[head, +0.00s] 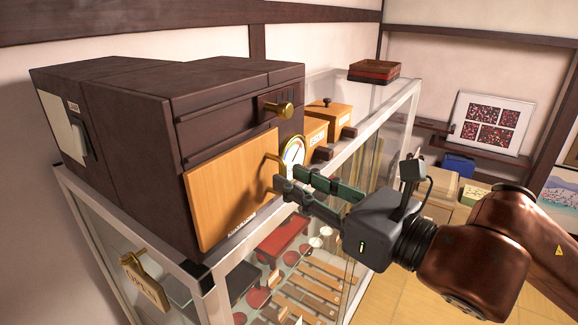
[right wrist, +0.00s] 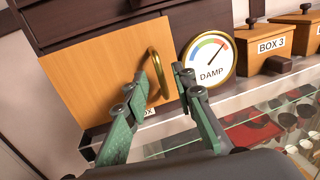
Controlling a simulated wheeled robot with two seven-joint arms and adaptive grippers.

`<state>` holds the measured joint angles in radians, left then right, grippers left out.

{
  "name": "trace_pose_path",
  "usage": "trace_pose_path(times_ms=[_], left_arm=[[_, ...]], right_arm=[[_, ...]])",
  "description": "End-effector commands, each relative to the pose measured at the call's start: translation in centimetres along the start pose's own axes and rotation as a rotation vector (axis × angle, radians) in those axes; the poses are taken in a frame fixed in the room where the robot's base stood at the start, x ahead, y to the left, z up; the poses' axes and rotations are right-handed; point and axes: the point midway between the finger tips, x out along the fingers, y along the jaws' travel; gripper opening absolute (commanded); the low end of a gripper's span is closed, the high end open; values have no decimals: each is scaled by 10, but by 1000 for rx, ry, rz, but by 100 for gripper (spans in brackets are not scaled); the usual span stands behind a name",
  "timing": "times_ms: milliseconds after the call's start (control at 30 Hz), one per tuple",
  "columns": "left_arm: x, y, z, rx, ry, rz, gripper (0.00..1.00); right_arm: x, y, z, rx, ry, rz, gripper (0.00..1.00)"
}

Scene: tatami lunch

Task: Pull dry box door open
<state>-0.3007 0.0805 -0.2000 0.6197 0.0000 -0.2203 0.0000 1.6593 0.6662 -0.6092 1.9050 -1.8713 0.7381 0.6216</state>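The dry box is a dark brown cabinet (head: 135,125) on a glass display case. Its plain light-wood door (head: 225,185) covers the lower front and looks shut or nearly so. A curved brass handle (head: 270,158) stands out near the door's right edge; it also shows in the right wrist view (right wrist: 154,62). My right gripper (head: 282,180) is at the handle, with its green fingers apart. In the right wrist view, the handle shows in the gap between the fingertips (right wrist: 162,82); contact cannot be told. My left gripper is in neither view.
A round DAMP gauge (head: 293,152) stands just right of the door. Small wooden boxes (head: 328,116) and a dark tray (head: 374,70) are farther back on the glass case (head: 396,108). A brass knob (head: 285,110) juts out above the door. A hanging tag (head: 146,283) is at front left.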

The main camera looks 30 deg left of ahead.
Motion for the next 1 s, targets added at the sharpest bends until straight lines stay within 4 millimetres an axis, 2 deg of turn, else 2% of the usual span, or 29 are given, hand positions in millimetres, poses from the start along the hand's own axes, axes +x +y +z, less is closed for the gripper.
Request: trace_pose_path(times_ms=[33,200,467,833,1000], left_arm=[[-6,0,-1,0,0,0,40],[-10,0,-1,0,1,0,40],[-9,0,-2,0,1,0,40],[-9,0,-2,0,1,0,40],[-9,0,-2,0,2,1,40]], right_arm=[[6,0,3,1,1,0,24],[18,0,1,1,-1,0,24],[20,0,0,1,-1,0,24],[19,-1,0,1,-1,0,0],[19,-1,0,1,-1,0,0]])
